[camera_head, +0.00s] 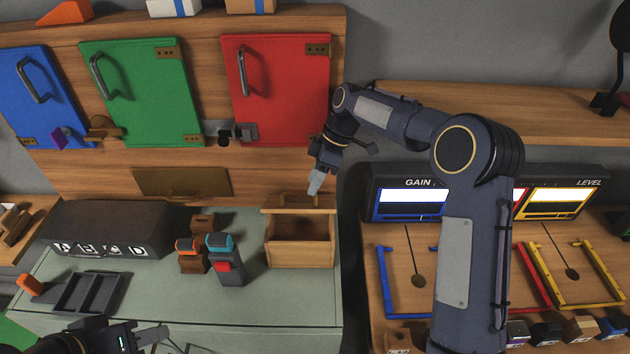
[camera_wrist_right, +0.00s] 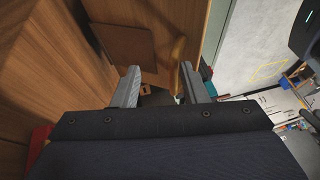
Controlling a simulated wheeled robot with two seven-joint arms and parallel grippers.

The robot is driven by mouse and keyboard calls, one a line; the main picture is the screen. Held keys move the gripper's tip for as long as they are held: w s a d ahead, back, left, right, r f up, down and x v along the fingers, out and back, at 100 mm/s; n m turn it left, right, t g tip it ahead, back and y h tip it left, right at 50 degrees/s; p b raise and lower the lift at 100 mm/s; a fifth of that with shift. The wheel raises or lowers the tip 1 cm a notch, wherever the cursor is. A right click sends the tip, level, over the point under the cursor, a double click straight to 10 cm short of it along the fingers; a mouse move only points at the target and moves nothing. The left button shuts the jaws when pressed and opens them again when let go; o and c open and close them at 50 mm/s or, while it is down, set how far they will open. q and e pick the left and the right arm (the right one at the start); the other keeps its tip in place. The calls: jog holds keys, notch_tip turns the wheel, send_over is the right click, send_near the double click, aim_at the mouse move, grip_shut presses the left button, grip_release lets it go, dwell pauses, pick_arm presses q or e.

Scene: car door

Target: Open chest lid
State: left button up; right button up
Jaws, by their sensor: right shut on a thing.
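The small wooden chest (camera_head: 300,256) stands on the grey-green worktop, and its interior shows from above. Its lid (camera_head: 290,210) is raised at the back, seen nearly edge-on. My right gripper (camera_head: 315,183) reaches down from above to the lid's upper edge. In the right wrist view a curved wooden piece (camera_wrist_right: 179,52) shows by the two fingers of this gripper (camera_wrist_right: 160,85), which is shut on the lid; the exact contact is hard to see. My left gripper (camera_head: 165,341) is low at the left with its fingers apart and empty.
A dark lettered box (camera_head: 108,229), two small tool-like objects (camera_head: 225,258) and a dark tray (camera_head: 88,291) are left of the chest. Blue, green and red doors (camera_head: 280,85) are above. The GAIN and LEVEL panel (camera_head: 408,195) is to the right.

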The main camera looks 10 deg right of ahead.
jog(key=s+a+r+b, duration=0.3)
jog(key=s+r+b, duration=0.2)
jog(key=s+r, duration=0.7)
jog(key=shift+s+r+b, duration=0.3)
jog(key=shift+s, duration=0.65)
jog(key=shift+d, duration=0.1)
